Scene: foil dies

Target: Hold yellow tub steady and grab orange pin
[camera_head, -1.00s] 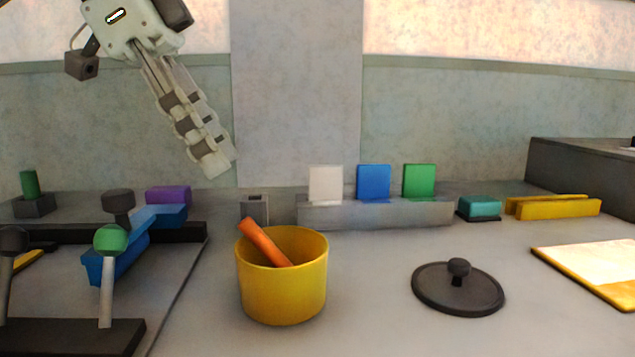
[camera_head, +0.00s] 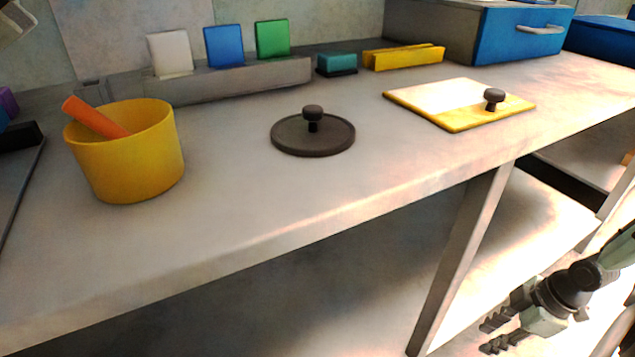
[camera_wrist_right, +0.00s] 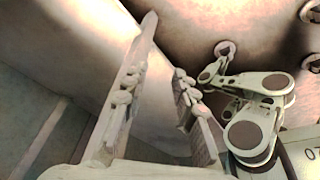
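The yellow tub (camera_head: 135,165) stands upright on the bench at the left of the head view. The orange pin (camera_head: 92,116) leans inside it, its upper end over the tub's left rim and its lower end hidden. Only a small part of my left gripper (camera_head: 12,22) shows at the top left corner, above and apart from the tub; its fingertips are out of frame. My right gripper (camera_head: 492,334) is low at the bottom right, beyond the bench's front edge and far from the tub. Its fingers are apart and empty, also in the right wrist view (camera_wrist_right: 163,62).
A dark round lid (camera_head: 290,138) lies right of the tub. Behind are a grey rack (camera_head: 235,84) with white, blue and green plates, a teal block (camera_head: 337,62) and yellow bars (camera_head: 404,56). A yellow-edged board (camera_head: 430,98) and blue-fronted drawer (camera_head: 510,36) are further right.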

